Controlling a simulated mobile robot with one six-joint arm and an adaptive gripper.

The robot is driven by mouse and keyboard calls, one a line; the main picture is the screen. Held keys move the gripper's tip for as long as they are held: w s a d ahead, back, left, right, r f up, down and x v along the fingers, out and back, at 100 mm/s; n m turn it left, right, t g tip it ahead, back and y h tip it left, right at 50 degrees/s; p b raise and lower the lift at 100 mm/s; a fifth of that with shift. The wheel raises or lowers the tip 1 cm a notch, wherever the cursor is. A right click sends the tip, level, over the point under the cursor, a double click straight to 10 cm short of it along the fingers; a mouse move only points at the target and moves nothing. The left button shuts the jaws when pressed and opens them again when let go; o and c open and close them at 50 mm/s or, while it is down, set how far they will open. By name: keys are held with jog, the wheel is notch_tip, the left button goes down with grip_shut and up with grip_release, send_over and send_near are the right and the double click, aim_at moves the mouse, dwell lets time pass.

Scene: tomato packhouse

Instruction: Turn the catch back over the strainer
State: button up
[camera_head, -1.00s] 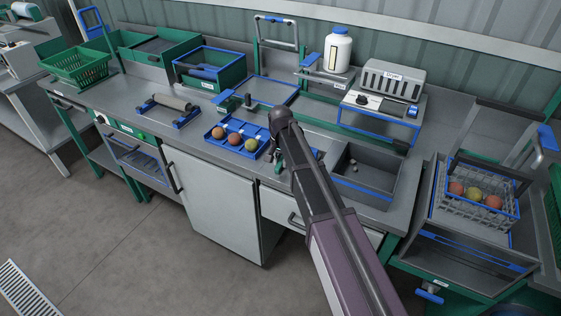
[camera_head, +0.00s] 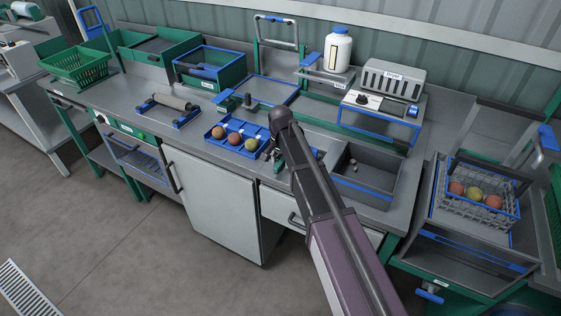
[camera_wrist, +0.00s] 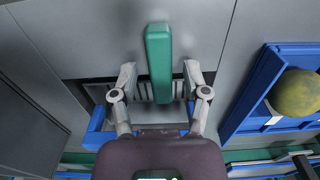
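The green catch (camera_wrist: 158,50) is a long bar in the wrist view, running up the middle of the picture. My gripper (camera_wrist: 159,76) is open, with one finger on each side of the catch and a visible gap on both sides. A slotted grating, which looks like the strainer (camera_wrist: 142,92), shows between the fingers, with the catch's near end overlapping it. Blue edging (camera_wrist: 97,130) shows beside it. In the head view my gripper (camera_head: 275,155) is low over the bench, and my arm hides most of the strainer.
A blue tray (camera_head: 214,139) with several round fruits lies close to the left of my gripper in the head view; it stands at the right in the wrist view (camera_wrist: 238,112). A grey basin (camera_head: 385,190) is to the right. A roller (camera_head: 172,103) lies further left.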

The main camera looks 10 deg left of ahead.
aim_at(281, 161)
jog(key=shift+n, duration=0.4)
dwell(0.3)
jog(key=n, duration=1.7)
jog(key=shift+r+p, duration=0.3)
notch_tip(281, 161, up, 14)
jog(key=p, duration=1.4)
jog(key=s+d+f+m+b, duration=0.1)
jog(key=s+d+m, duration=0.4)
jog(key=d, duration=0.7)
jog(key=s+d+f+m+b, duration=0.2)
jog(key=s+d+m, duration=0.3)
jog(key=s+d, duration=0.4)
jog(key=d, duration=0.3)
jog(key=shift+s+m, duration=0.15)
jog(key=shift+m, duration=0.25)
